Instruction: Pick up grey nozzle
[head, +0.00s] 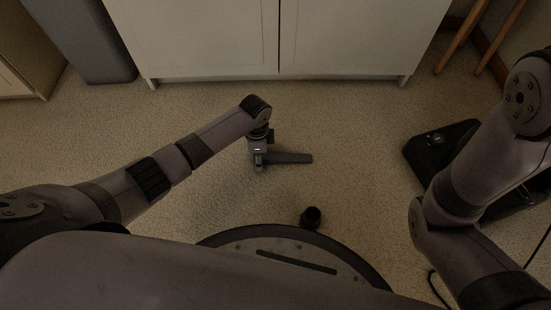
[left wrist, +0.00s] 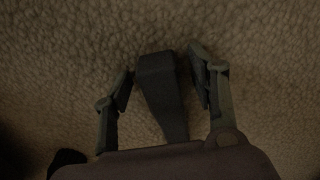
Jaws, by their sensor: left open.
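The grey nozzle (head: 290,158) is a dark, flat, tapering piece lying on the carpet. My left gripper (head: 259,165) is above its left end in the head view, pointing down. In the left wrist view the nozzle (left wrist: 160,85) lies between the two spread fingers of the left gripper (left wrist: 161,72), with its broad end level with the fingertips. A gap shows on the right side; the left fingertip appears close to the nozzle, and I cannot tell if it touches. My right arm is at the right of the head view; its gripper is not visible.
A white cabinet (head: 210,40) stands behind the nozzle, with a grey bin (head: 92,45) to its left. A black device (head: 435,148) is on the floor at the right, partly behind my right arm. A small dark round object (head: 311,217) is near my base. Carpet around the nozzle is clear.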

